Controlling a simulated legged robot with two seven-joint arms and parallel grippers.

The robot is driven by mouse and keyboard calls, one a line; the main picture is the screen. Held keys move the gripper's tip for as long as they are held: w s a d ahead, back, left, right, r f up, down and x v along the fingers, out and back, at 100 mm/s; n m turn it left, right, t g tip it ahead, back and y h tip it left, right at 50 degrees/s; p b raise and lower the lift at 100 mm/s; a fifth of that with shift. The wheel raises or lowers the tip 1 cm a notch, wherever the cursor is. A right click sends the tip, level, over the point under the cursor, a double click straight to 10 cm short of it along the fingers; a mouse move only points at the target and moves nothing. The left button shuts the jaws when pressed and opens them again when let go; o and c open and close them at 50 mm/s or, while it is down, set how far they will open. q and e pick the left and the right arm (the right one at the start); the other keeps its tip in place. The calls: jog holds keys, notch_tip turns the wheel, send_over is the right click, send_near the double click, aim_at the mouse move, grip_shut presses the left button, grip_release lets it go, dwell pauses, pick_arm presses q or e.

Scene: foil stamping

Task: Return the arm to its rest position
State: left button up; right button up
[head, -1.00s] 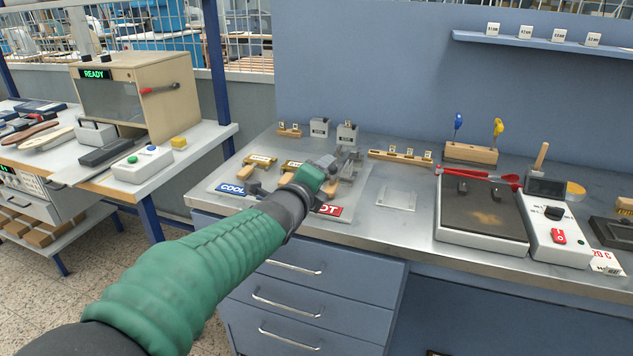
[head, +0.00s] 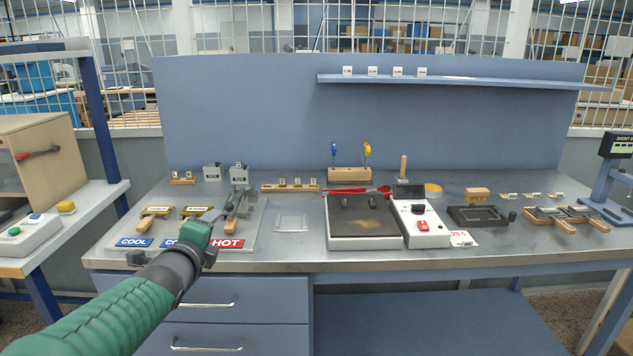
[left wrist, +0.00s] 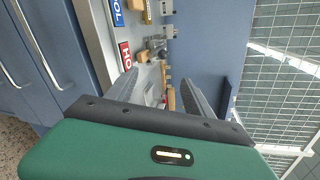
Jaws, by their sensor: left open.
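My left arm (head: 125,305), green with a dark wrist, comes in from the lower left in the head view. Its gripper (head: 216,214) is over the front of the mat with the blue COOL and red HOT labels (head: 227,244). In the left wrist view the two grey fingers (left wrist: 160,88) stand apart, with no object seen held between them. A wood-handled tool (head: 231,225) lies on the mat close to the gripper; the head view does not settle whether they touch. My right gripper is in neither view.
A clear plate (head: 292,223) and a hot plate with a dark top (head: 362,235) stand to the right. Drawers (head: 235,315) are below the bench edge. A side table (head: 75,225) stands at left.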

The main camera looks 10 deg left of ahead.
pick_arm(q)
jog(key=s+d+f+n+g+h, duration=0.1)
jog(key=s+d+f+n+g, duration=0.3)
jog(key=f, duration=0.4)
jog(key=s+d+f+n+g+h, duration=0.1)
jog(key=s+d+f+n, duration=0.2)
jog(key=s+f+n, duration=0.45)
jog(key=s+d+f+n+g, duration=0.2)
jog(key=s+d+f+g, duration=0.15)
jog(key=f, duration=0.55)
jog(key=s+d+f+n+g+h, duration=0.1)
jog(key=s+d+f+n+g, duration=0.1)
jog(key=s+f, duration=0.25)
jog(key=s+d+f+n+g, duration=0.1)
jog(key=s+d+f+n, duration=0.2)
jog(key=s, duration=0.3)
jog(key=w+p+v, duration=0.2)
jog(key=p+v, duration=0.9)
jog(key=w+r+p+v, duration=0.1)
jog(key=w+p+v, duration=0.2)
jog(key=p+v, duration=0.8)
jog(key=shift+a+r+n+g+p, duration=0.35)
jog(key=shift+a+r+p, duration=0.15)
jog(key=shift+p, duration=0.25)
